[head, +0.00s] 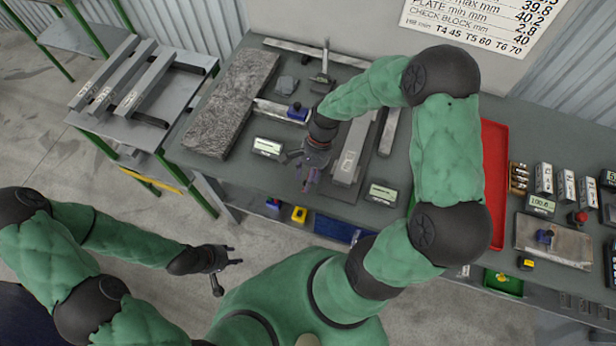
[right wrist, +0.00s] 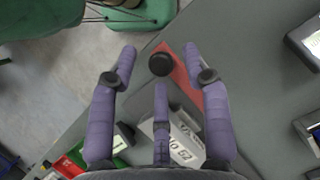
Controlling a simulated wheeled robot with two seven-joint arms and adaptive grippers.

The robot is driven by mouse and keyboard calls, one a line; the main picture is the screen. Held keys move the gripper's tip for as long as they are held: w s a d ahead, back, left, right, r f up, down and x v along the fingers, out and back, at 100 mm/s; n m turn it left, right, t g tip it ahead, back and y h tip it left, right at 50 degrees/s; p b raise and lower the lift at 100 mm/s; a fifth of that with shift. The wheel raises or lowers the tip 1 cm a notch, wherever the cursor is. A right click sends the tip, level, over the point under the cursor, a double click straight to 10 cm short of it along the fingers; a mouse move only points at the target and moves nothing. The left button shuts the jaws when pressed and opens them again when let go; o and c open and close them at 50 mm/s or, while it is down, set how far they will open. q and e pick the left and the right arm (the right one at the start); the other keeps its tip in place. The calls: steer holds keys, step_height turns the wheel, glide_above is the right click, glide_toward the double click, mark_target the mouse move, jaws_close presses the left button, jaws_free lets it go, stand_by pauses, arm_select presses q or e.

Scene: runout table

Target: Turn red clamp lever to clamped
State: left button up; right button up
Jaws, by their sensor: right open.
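The red clamp lever (right wrist: 180,77) shows in the right wrist view as a red bar with a round black knob (right wrist: 160,64). It runs beside a light grey marked block (right wrist: 186,140). My right gripper (right wrist: 157,58) is open, its purple fingers spread on both sides of the knob and lever. Whether a finger touches them I cannot tell. In the head view my right gripper (head: 306,178) is over the front edge of the bench, and the lever is not clear there. My left gripper (head: 236,256) is open and empty, away from the bench.
The grey bench (head: 235,180) holds a rough slab (head: 232,103), small displays (head: 268,147) (head: 381,193) and a marked grey block (head: 347,168). A red tray (head: 496,170) lies right of my right arm. A side table with bars (head: 150,85) stands at left.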

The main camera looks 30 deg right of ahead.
steer(key=shift+f, duration=0.1)
jaws_close()
